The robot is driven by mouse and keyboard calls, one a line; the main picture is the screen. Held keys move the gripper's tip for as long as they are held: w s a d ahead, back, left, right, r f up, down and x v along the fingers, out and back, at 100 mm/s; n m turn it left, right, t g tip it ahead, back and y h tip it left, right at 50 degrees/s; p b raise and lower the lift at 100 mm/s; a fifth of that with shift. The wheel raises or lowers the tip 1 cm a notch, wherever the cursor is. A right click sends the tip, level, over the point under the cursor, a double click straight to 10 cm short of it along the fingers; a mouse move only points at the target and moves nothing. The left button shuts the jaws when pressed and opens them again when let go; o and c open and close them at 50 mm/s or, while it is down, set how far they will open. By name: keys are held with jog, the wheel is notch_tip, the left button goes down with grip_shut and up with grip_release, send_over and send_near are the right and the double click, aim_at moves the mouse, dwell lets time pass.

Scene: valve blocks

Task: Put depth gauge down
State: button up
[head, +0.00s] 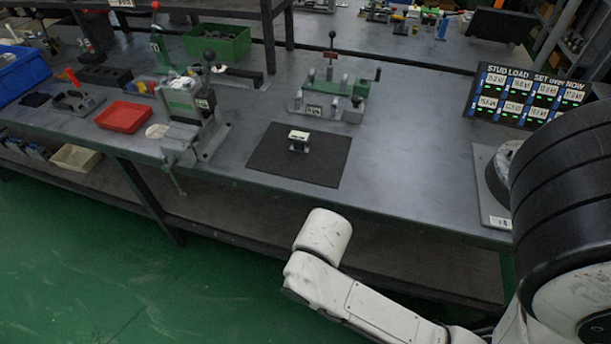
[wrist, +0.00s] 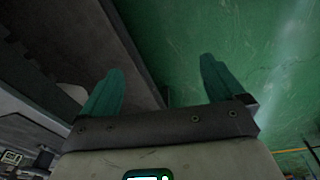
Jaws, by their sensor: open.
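A small block-like thing with a pale top and dark body (head: 299,141) stands on the black mat (head: 270,160) on the bench. It may be the depth gauge, but it is too small to tell. My gripper (wrist: 160,66) shows in the wrist view with its two green fingers wide apart and nothing between them. Beyond them are the green floor and the dark underside of the bench. In the head view my white arm is low, in front of the bench edge, and the gripper fingers cannot be made out there.
The bench top (head: 405,170) is clear right of the mat. A grey press-like fixture (head: 190,115) and a red tray (head: 124,117) stand left. A green valve fixture (head: 330,98) stands behind the mat. A display board (head: 530,95) stands at right. A shelf runs below the bench.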

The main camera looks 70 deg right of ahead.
jog(key=w+d+r+m+t+h, duration=0.1)
jog(key=w+d+r+m+h, duration=0.15)
jog(key=w+d, duration=0.45)
jog(key=m+g+h+b, duration=0.1)
jog(key=m+g+h, duration=0.1)
jog(key=m, duration=1.2)
send_near(299, 136)
jog(key=shift+y, duration=0.35)
jog(key=x, duration=0.7)
jog(key=p+x, duration=0.1)
jog(key=x, duration=0.2)
jog(key=shift+w+d+f, duration=0.1)
jog(key=shift+d+f, duration=0.2)
jog(key=shift+d, duration=0.15)
jog(key=c, duration=1.3)
